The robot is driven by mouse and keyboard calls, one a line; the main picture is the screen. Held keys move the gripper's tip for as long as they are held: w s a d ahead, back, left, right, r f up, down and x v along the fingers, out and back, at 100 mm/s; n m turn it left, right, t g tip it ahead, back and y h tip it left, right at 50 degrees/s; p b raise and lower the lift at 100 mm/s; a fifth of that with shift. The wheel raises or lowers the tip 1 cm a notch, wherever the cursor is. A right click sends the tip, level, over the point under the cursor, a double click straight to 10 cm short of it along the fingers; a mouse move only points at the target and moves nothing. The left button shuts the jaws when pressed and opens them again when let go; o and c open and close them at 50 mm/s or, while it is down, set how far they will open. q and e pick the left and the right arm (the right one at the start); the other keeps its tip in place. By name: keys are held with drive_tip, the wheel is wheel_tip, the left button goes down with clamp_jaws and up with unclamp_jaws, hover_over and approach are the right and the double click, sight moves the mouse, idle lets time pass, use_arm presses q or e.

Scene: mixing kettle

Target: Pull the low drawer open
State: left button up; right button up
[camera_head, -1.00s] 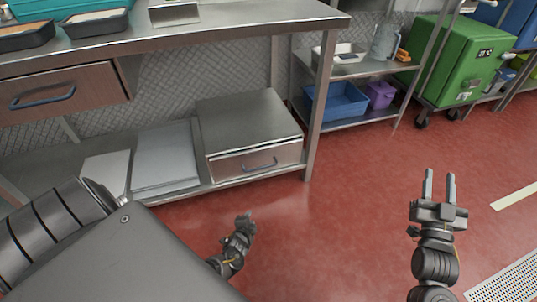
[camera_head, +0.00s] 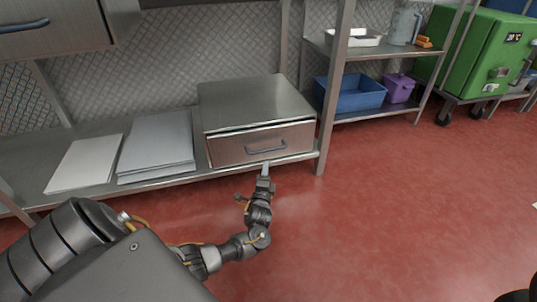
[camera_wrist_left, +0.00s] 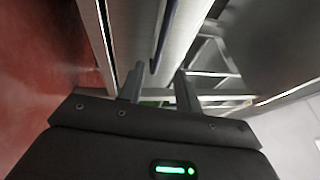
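The low drawer (camera_head: 262,144) has a brushed-metal front and sits in a metal box on the bottom shelf of the workbench. It looks shut in the head view. Its dark blue bar handle (camera_head: 267,147) is on the front; it also shows in the left wrist view (camera_wrist_left: 167,35). My left gripper (camera_head: 265,168) is just in front of and below the handle. In the left wrist view its two fingers (camera_wrist_left: 160,82) are apart, with the handle in line with the gap between them. I cannot tell if they touch it. My right gripper is out of view.
White and grey flat panels (camera_head: 155,150) lie on the shelf left of the drawer box. An upper drawer (camera_head: 55,30) is above left. A table leg (camera_head: 329,120) stands just right of the low drawer. The red floor (camera_head: 400,200) in front is clear.

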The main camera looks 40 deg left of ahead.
sight(269, 150)
use_arm(q)
drive_tip(key=b+x, duration=0.6)
drive_tip(key=x, duration=0.4)
drive_tip(key=shift+w+a, duration=0.1)
drive_tip(key=shift+a, duration=0.05)
clamp_jaws()
